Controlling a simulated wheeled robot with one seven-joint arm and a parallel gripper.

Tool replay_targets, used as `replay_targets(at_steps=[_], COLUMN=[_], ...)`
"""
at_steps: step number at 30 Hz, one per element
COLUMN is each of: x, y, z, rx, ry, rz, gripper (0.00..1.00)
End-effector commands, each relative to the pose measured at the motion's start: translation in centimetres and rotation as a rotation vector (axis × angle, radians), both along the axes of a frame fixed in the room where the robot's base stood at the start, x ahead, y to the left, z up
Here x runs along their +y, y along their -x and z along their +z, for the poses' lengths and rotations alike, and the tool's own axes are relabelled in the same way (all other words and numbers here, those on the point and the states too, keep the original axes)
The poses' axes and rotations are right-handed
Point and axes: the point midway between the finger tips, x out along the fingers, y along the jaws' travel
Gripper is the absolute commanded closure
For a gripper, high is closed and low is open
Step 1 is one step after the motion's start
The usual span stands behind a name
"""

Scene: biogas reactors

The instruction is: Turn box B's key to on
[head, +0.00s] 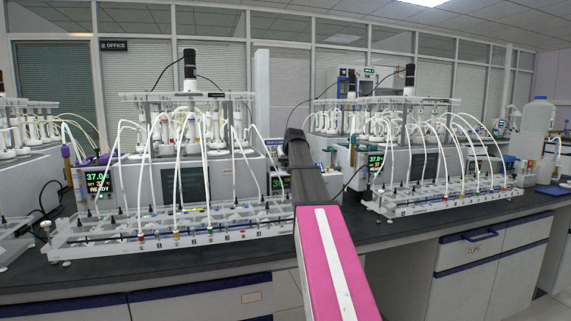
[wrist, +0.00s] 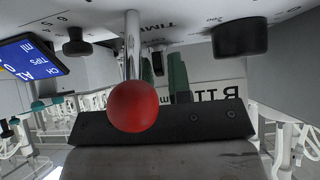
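In the wrist view a dark block with screws (wrist: 165,123), which looks like part of my gripper, fills the lower middle. Narrow green and dark pieces (wrist: 178,75) stand beyond it; I cannot tell whether these are fingers, or whether they are apart. I cannot make out a key for certain in either view. My arm hides my gripper in the head view.
Close in the wrist view are a red ball on a metal rod (wrist: 133,106), black knobs (wrist: 240,38) and a blue display (wrist: 31,55). In the head view, tubed reactor rigs (head: 190,150) (head: 420,150) stand left and right on the dark bench (head: 230,255).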

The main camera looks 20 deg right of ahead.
Motion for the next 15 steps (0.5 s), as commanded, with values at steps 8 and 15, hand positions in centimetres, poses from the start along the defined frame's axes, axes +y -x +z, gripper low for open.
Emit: replay_targets(at_steps=[8,15], x=[0.1,0.21], y=[0.01,0.01], z=[-0.03,-0.04], rx=[0.003,0.004], ry=[0.0,0.001], rz=[-0.04,-0.177], gripper=[1.0,1.0])
